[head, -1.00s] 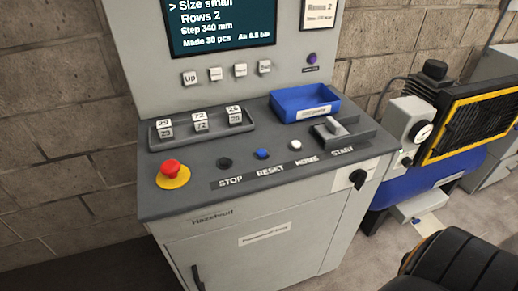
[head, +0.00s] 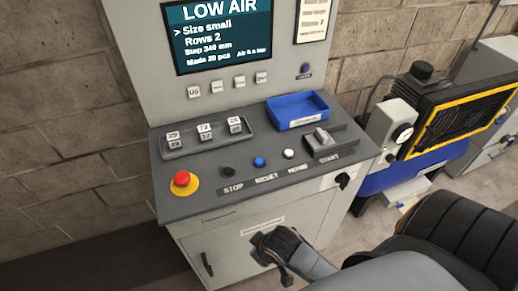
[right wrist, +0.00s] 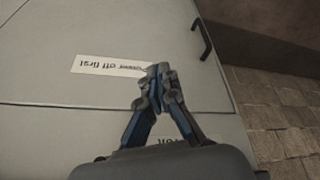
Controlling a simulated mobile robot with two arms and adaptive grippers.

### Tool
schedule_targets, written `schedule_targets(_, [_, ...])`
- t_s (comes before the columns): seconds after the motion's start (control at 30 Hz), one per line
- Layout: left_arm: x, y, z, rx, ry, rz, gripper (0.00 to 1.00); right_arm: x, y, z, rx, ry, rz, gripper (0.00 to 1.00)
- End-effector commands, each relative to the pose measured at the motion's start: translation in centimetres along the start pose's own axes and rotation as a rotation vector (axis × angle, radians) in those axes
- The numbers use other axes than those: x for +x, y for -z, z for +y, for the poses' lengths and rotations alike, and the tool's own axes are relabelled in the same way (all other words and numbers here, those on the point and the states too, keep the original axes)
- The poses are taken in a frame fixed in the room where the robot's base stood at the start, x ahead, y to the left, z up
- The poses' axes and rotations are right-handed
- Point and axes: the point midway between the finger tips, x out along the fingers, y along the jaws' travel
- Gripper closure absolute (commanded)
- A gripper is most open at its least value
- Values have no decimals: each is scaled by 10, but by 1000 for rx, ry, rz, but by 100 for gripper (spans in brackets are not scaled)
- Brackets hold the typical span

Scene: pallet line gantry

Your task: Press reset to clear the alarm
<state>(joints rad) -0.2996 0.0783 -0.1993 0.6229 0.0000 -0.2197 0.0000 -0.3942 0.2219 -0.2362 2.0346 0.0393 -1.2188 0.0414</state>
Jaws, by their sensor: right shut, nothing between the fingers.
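The blue button (head: 259,162) stands above the RESET lettering on the sloped console (head: 205,205), between a black button (head: 227,171) by STOP and a white button (head: 289,154). The screen (head: 217,40) reads LOW AIR, with size, rows and step lines below. My right gripper (head: 274,243) is in front of the cabinet's lower front, below the console edge and well below the blue button. In the right wrist view its fingers (right wrist: 160,73) are shut and empty before the labelled cabinet door (right wrist: 60,100). My left gripper is not in view.
A red mushroom button (head: 182,179) sits on a yellow disc at the console's left. A counter tray (head: 180,152), a blue bin (head: 298,110) and a raised lever block (head: 322,143) are also on the console. A blue machine with a yellow-framed grille (head: 465,118) stands right.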

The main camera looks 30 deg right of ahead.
Motion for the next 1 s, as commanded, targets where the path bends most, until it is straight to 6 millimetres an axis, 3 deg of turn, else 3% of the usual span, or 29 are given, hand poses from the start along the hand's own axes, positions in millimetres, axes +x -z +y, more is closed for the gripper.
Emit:
schedule_targets(0.03, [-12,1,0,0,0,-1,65,-28,22,1,-22,-1,34,100])
schedule_targets(0.1, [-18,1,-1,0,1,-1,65,-50,50,2,-68,-2,87,100])
schedule_targets(0.3, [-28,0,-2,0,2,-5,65,-98,141,7,-281,-16,272,100])
schedule_targets(0.43, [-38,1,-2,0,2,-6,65,-130,182,21,-422,-47,347,100])
schedule_targets(0.5, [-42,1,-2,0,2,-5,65,-146,198,40,-489,-82,366,100])
schedule_targets(0.7, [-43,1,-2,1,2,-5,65,-165,219,127,-535,-202,350,100])
schedule_targets(0.8, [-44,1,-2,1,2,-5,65,-175,221,162,-518,-242,341,100])
schedule_targets(1.0, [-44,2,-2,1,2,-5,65,-183,221,189,-492,-273,331,100])
